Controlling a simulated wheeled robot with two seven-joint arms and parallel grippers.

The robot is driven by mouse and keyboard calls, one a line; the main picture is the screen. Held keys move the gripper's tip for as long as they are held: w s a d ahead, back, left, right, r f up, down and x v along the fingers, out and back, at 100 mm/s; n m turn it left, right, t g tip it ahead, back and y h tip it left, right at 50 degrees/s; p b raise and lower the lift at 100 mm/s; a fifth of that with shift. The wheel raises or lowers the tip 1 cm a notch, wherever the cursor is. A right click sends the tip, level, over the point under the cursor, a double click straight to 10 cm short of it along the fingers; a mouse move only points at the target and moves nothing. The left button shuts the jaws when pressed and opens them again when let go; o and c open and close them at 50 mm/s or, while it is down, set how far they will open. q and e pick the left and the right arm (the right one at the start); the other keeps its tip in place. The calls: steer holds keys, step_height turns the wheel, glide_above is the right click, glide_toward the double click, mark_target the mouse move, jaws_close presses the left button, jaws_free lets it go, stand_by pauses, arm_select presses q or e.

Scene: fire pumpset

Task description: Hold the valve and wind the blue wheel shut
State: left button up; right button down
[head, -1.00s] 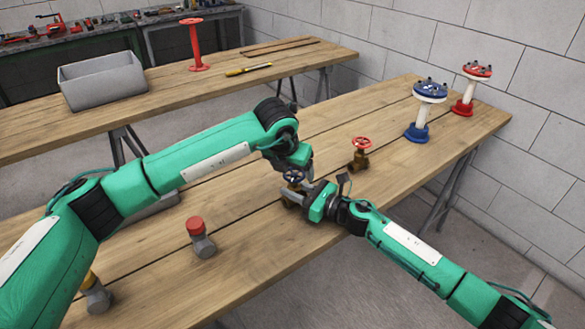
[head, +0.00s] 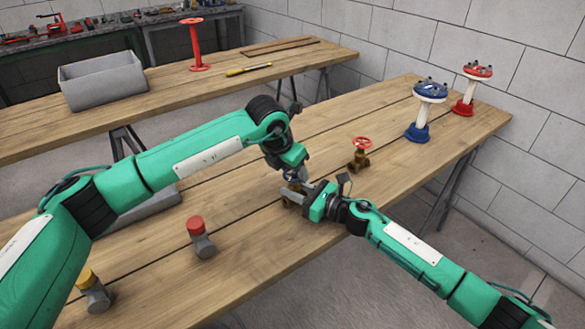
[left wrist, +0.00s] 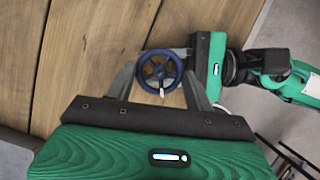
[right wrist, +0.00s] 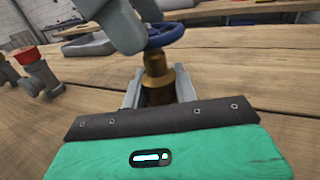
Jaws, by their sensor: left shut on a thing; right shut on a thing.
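A brass valve with a blue wheel stands on the near wooden table. My right gripper (head: 301,197) is shut on the brass valve body (right wrist: 157,82), its fingers on either side below the wheel. My left gripper (head: 293,176) comes from above and is shut on the blue wheel (left wrist: 160,70), with one finger at each side of the rim. The wheel also shows in the right wrist view (right wrist: 166,36), partly hidden by the left gripper. In the head view the grippers hide most of the valve.
A second brass valve with a red wheel (head: 360,153) stands just beyond. Grey fittings with a red cap (head: 196,224) and a yellow cap (head: 86,278) stand nearer. A blue flanged stand (head: 425,108) and a red one (head: 470,88) are at the far right end.

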arm_select(q)
steer(key=m, duration=0.2)
steer(key=m+g+h, duration=0.1)
steer(key=m, duration=0.1)
steer(key=shift+w+a+m, duration=0.15)
steer(key=shift+w+m, duration=0.05)
steer(key=shift+m, duration=0.1)
steer(key=shift+g, duration=0.3)
arm_select(e)
steer(key=shift+f, duration=0.1)
arm_select(q)
steer(key=o, duration=1)
steer(key=shift+r, duration=0.15)
steer(key=v, duration=1.2)
steer(key=shift+a, duration=0.1)
arm_select(e)
steer(key=c, duration=1)
jaws_free()
